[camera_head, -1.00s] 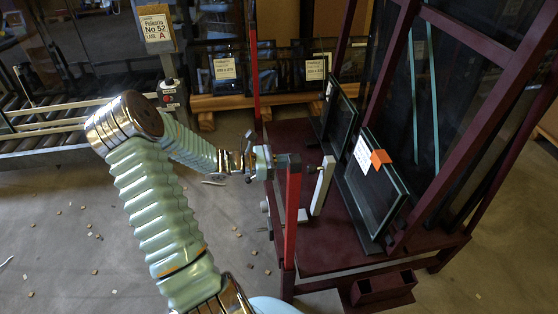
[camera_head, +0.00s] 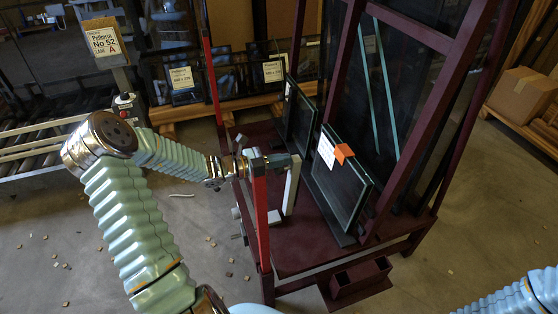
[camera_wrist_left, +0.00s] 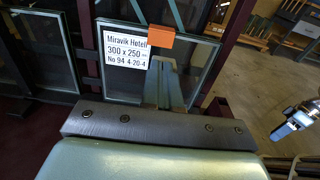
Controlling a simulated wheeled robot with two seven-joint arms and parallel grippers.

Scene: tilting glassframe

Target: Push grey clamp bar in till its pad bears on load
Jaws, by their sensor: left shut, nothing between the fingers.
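The pale grey clamp bar (camera_head: 291,190) stands nearly upright behind the front red post (camera_head: 262,225), on the load's left. The load is a dark glass pane (camera_head: 345,197) with a white label and an orange tab, leaning in the maroon frame; it also shows in the left wrist view (camera_wrist_left: 198,62). A narrow gap shows between bar and pane; pad contact cannot be made out. My left gripper (camera_head: 277,162) is shut and empty, at the bar's upper end; touching cannot be told. Its fingers (camera_wrist_left: 168,88) point at the pane in the wrist view.
A second glass pane (camera_head: 298,115) leans farther back on the maroon base (camera_head: 300,245). A tall red post (camera_head: 212,80) stands behind my left arm. A cardboard box (camera_head: 522,95) is at the right. Open floor with small scraps lies at the left.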

